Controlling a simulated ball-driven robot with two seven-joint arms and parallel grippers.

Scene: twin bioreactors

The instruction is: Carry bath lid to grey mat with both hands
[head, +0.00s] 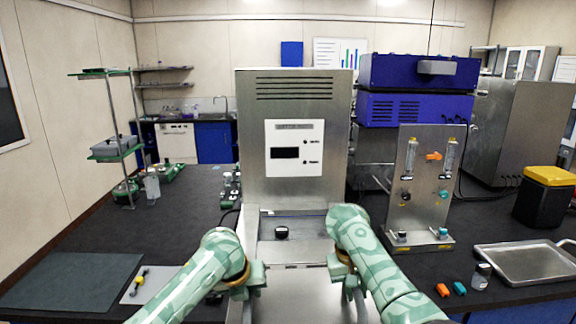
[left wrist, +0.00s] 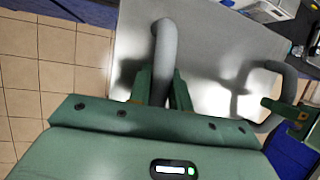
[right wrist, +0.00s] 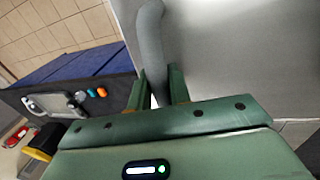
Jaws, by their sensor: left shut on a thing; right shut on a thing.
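The bath lid (head: 292,296) is a flat bare-metal plate with two grey tubular handles, low in the middle of the head view. My left gripper (head: 256,277) is shut on one handle, and the left wrist view shows this grey handle (left wrist: 163,45) between its fingers. My right gripper (head: 341,268) is shut on the other handle (right wrist: 151,40), clear in the right wrist view. The lid's sheet also fills much of the left wrist view (left wrist: 215,55). Its near edge is cut off in the head view. The grey mat (head: 75,281) lies flat and bare at the front left of the bench.
A white card with a yellow-and-black tool (head: 140,282) lies right of the mat. A tall metal unit (head: 294,120) stands behind the lid. A panel with valves (head: 416,185), a metal tray (head: 525,263) and small orange and teal pieces are at right. Tiled floor (left wrist: 50,70) shows beside the lid.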

